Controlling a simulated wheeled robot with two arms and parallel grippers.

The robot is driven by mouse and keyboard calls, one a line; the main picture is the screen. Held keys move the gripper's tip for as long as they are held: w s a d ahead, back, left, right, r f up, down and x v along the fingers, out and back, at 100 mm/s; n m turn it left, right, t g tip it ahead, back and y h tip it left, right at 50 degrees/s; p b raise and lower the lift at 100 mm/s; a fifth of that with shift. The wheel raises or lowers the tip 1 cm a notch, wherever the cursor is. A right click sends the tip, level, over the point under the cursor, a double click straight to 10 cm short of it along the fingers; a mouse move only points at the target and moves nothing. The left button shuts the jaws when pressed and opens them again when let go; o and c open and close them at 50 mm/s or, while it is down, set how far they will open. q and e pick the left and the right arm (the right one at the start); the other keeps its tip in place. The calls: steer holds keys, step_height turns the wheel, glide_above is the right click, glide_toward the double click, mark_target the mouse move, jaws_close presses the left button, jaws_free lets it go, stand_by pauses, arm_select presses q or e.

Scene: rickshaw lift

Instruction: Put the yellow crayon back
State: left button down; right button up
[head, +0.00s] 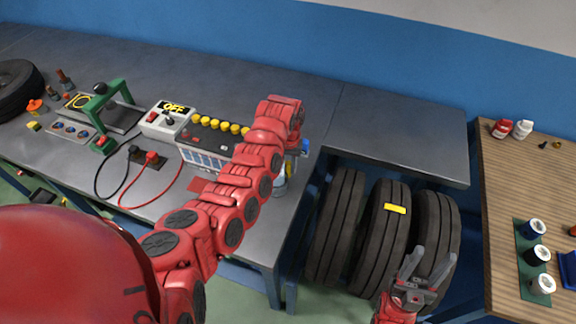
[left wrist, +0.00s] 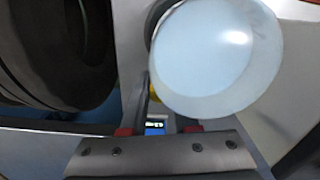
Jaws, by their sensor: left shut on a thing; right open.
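My left gripper is mostly hidden behind its own red arm in the head view. In the left wrist view my left gripper (left wrist: 158,128) is shut on a mostly hidden thing. A small yellow sliver (left wrist: 155,98) shows by its finger, possibly the yellow crayon; its full shape is hidden. A pale round object (left wrist: 207,58) covers much of the left wrist view, very close beside the finger. My right gripper (head: 412,268) is open and empty in front of the tyres. A yellow bar-shaped patch (head: 396,209) shows on the middle tyre; I cannot tell whether it is a label.
The grey workbench (head: 395,130) carries a battery (head: 203,156), an "OFF" switch box (head: 166,119), cables and a green clamp (head: 117,90). Several tyres (head: 335,225) stand in the rack below. A wooden table (head: 500,195) with jars is at the right. The bench's right part is clear.

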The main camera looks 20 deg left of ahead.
arm_select(q)
steer(key=shift+f, duration=0.15)
steer(key=c, duration=0.7)
jaws_free()
steer(key=shift+o, duration=0.2)
